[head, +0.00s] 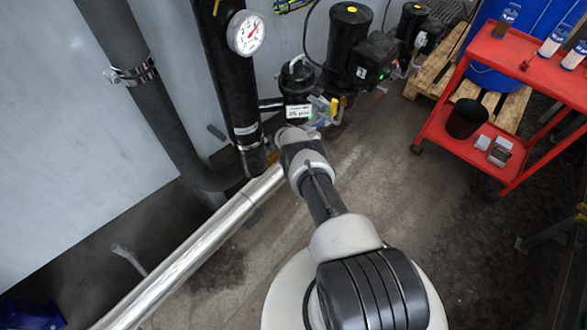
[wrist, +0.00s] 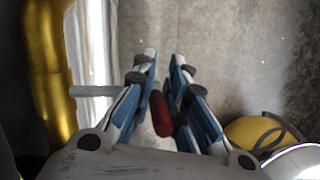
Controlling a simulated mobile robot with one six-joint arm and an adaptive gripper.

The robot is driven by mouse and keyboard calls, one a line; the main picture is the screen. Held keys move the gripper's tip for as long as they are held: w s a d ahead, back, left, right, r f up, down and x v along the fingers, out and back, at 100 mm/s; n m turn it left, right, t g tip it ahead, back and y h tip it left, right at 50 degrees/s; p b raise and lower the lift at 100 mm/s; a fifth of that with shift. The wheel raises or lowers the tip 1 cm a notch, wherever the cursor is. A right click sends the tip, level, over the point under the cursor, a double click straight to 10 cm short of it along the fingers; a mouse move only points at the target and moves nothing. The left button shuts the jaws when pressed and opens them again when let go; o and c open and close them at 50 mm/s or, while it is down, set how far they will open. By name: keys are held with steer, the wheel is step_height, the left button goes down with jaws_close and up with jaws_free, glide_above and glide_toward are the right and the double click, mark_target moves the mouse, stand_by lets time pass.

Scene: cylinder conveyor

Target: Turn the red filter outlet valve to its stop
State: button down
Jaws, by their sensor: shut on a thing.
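The red valve handle (wrist: 160,114) shows in the wrist view as a short dark red bar between the blue-sided fingers of my gripper (wrist: 163,64). My gripper is shut on it, with the fingertips reaching past it. The valve body under the handle is hidden, so its turn angle cannot be told. In the head view my arm reaches toward the black filter housing (head: 298,86) with its white label. There the wrist covers the red handle, and the fingers cannot be made out.
A brass-coloured pipe (wrist: 46,70) stands left of the fingers in the wrist view, and a yellow rounded part (wrist: 255,134) lies right. In the head view, a gauge (head: 246,33), black pumps (head: 348,35) and a silver pipe (head: 205,245) are close by. A red cart (head: 535,75) stands right.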

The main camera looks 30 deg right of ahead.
steer(key=c, duration=1.6)
jaws_free()
